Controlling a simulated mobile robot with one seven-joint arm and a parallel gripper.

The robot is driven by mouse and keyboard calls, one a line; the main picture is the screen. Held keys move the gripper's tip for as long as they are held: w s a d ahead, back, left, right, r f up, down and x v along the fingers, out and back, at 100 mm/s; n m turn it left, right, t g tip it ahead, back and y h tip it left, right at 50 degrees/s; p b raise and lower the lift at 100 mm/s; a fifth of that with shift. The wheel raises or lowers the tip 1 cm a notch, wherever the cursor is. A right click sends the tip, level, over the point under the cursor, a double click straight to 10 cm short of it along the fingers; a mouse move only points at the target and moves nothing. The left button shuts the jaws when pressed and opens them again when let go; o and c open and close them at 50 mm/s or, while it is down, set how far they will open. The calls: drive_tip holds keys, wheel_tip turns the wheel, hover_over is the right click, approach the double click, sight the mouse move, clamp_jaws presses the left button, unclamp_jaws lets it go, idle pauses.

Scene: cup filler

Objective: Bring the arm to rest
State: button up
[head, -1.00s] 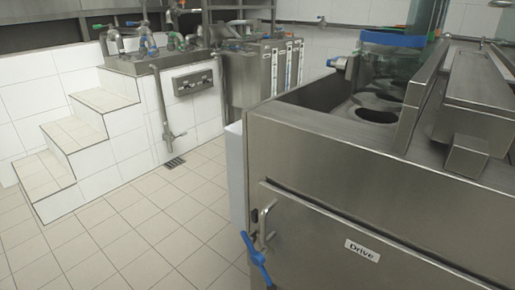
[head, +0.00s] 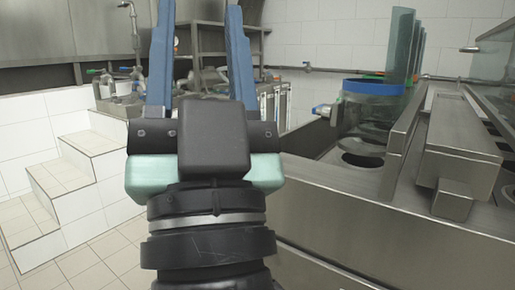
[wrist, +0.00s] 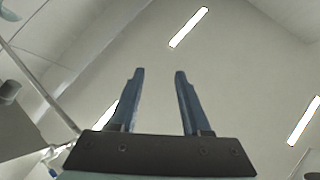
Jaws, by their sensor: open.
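My gripper (head: 200,58) stands upright in the middle left of the head view, its two blue fingers pointing up and spread apart. It is open, with nothing between the fingers. In the wrist view the gripper (wrist: 158,95) also shows open and empty, against the ceiling. My dark wrist and arm below it hide part of the floor and the machine's left side.
A steel machine (head: 340,258) fills the right, with a blue-rimmed clear cylinder (head: 374,90) on top. White tiled steps (head: 75,180) are at the left. Steel shelving (head: 210,42) stands behind the gripper. Tiled floor (head: 95,258) is clear at lower left. Ceiling lights (wrist: 189,27) show in the wrist view.

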drive_tip(key=s+d+r+h, duration=0.2)
drive_tip(key=d+h, duration=0.2)
wheel_tip(320, 180, up, 36)
drive_tip(key=p, duration=3.7)
drive_tip(key=shift+s+r+h, duration=0.15)
drive_tip(key=shift+h, duration=0.25)
